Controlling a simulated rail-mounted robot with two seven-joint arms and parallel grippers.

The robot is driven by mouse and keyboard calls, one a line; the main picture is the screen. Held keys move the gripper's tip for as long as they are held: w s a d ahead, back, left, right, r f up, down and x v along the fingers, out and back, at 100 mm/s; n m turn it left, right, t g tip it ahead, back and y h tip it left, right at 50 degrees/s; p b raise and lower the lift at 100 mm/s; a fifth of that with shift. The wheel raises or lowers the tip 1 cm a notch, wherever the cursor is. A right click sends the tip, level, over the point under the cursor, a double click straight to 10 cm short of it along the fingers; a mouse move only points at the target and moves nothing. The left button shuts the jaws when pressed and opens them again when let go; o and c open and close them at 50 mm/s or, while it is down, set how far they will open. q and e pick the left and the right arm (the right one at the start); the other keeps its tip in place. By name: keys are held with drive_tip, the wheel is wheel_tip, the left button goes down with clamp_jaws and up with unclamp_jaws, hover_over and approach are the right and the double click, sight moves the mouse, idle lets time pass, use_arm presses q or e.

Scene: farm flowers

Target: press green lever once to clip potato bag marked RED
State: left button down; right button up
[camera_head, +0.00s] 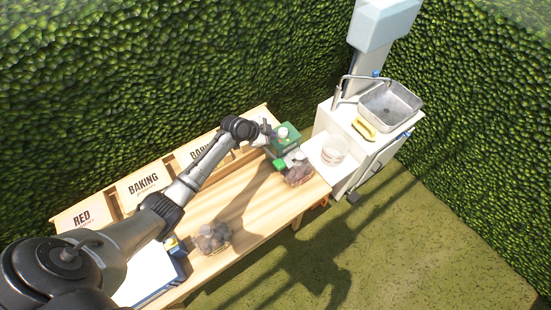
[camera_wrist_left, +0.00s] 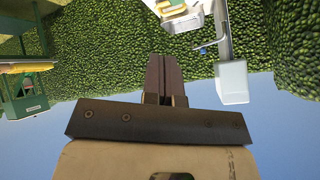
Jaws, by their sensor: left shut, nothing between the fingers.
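A green clipping machine (camera_head: 287,138) stands near the right end of the wooden bench. A bag of reddish potatoes (camera_head: 298,174) sits at its front. I cannot clearly tell the green lever from the machine's other green parts. My left gripper (camera_head: 272,133) is beside the machine's top at its left; I cannot tell if they touch. In the left wrist view its fingers (camera_wrist_left: 165,75) are shut with nothing between them, and the green machine (camera_wrist_left: 25,95) shows at the left edge. The RED sign (camera_head: 82,217) is on a crate at the bench's far left. My right gripper is not visible.
Another bag of potatoes (camera_head: 213,238) sits on the bench's front middle. The BAKING sign (camera_head: 143,185) and a partly hidden sign (camera_head: 202,153) stand along the back. A white tub (camera_head: 334,149) and a sink (camera_head: 390,104) are at the right. A hedge runs behind.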

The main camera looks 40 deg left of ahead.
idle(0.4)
use_arm(q)
drive_tip(key=shift+f, duration=0.1)
drive_tip(key=b, duration=0.5)
hover_over(275, 159)
drive_tip(key=f, duration=0.7)
drive_tip(key=shift+w+a+f, duration=0.15)
drive_tip(key=shift+a, duration=0.25)
drive_tip(key=shift+d+f+b, duration=0.15)
drive_tip(key=shift+f+b, duration=0.3)
drive_tip(key=shift+f, duration=0.1)
drive_tip(key=shift+f, duration=0.1)
idle(0.7)
drive_tip(key=shift+d+f+b, duration=0.1)
drive_tip(key=shift+f+b, duration=0.2)
